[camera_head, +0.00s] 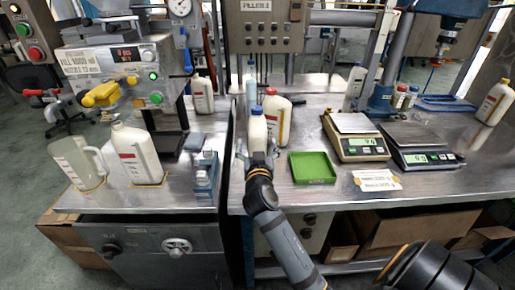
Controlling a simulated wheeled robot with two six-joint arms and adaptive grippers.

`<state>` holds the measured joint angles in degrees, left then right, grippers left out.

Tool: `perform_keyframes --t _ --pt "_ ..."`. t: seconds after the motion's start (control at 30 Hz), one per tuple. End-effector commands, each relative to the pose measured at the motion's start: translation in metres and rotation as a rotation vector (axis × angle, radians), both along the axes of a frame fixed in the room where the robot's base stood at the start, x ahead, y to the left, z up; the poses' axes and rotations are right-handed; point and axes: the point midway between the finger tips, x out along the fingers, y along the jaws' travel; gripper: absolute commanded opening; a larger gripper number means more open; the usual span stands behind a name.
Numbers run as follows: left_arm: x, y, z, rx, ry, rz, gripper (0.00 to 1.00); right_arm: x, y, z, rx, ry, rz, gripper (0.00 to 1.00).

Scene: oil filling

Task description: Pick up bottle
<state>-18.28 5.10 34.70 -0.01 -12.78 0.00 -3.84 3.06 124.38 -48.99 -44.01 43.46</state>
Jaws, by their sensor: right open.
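My right gripper (256,148) is open, with its fingers to either side of a white bottle with a blue cap (257,132). The bottle stands upright on the right-hand metal table, and the gripper partly hides its lower part. I cannot tell whether the fingers touch it. Just behind it stands a white bottle with a red cap and a red label (280,112). A pale blue bottle (251,88) stands further back. My left gripper is not in view.
A green tray (312,168) lies right of the gripper, with two scales (356,147) (421,158) beyond it. On the left bench are an uncapped white bottle (136,152), a clear jug (80,163) and a filling machine (115,72). A gap separates bench and table.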

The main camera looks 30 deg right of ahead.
Motion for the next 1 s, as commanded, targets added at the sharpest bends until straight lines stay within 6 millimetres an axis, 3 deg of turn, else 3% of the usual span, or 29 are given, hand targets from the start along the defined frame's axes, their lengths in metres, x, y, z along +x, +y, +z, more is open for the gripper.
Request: perform_keyframes --t 0.3,0.53,0.77,1.0 --pt "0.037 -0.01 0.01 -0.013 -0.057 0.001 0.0 0.018 -0.014 0.004 -0.004 0.0 -0.001 0.85" --pt "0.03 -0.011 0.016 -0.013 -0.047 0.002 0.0 0.047 -0.033 0.002 0.0 0.0 -0.001 0.85" --pt "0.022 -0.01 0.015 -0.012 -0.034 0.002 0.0 0.05 -0.035 0.001 0.001 0.0 -0.001 0.85" --pt "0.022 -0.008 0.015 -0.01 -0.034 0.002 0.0 0.05 -0.035 0.001 0.001 0.0 -0.001 0.57"
